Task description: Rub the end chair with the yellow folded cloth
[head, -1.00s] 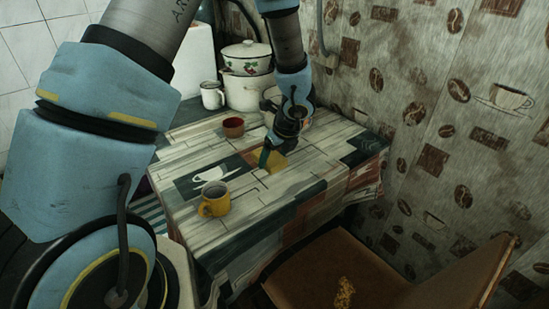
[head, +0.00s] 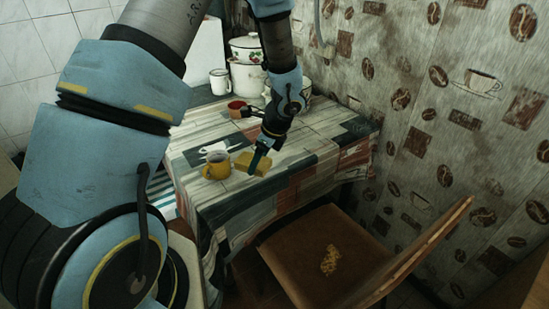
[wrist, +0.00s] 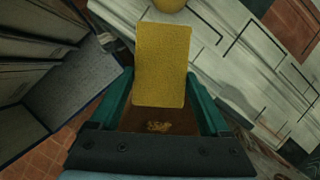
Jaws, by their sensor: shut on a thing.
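My gripper (head: 260,160) is shut on the yellow folded cloth (head: 251,165), which appears over the table's front part, right of the yellow mug. In the wrist view the flat cloth (wrist: 162,60) sticks out between the two teal fingers (wrist: 162,92). Whether it touches the tabletop is hard to tell. The brown chair (head: 295,245) stands in front of the table, below and right of my gripper, apart from the cloth. A yellowish crumbly patch (head: 330,260) lies on its seat; a similar patch (wrist: 158,126) shows between the fingers in the wrist view.
The patterned table (head: 300,150) bears the yellow mug (head: 216,167), a red-brown cup (head: 237,109), a white mug (head: 219,82) and enamel pots (head: 247,75) at the back. The chair's backrest (head: 432,245) rises on the right, near the papered wall (head: 450,130).

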